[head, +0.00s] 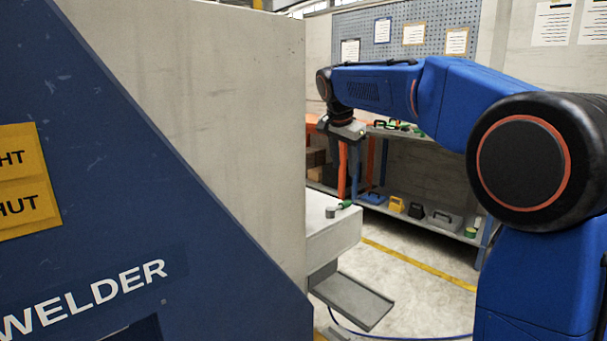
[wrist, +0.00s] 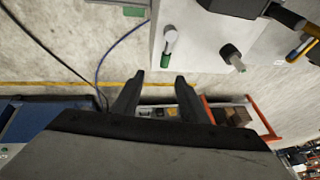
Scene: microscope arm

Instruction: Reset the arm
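My gripper (head: 348,180) hangs from the end of my blue arm in the head view, pointing down beyond a beige panel's edge. In the wrist view my gripper's (wrist: 158,76) two dark fingers are spread with nothing held between them. A green-tipped lever (head: 341,208) sits on a pale block's corner, below and apart from the gripper. I cannot tell which part is the arm named in the task.
A blue panel (head: 90,200) marked WELDER and a beige panel (head: 210,90) block much of the head view. A grey tray (head: 352,300) juts out below the pale block (head: 345,232). A yellow-and-black part (wrist: 302,48) lies at right. Shelves stand behind; open floor lies between.

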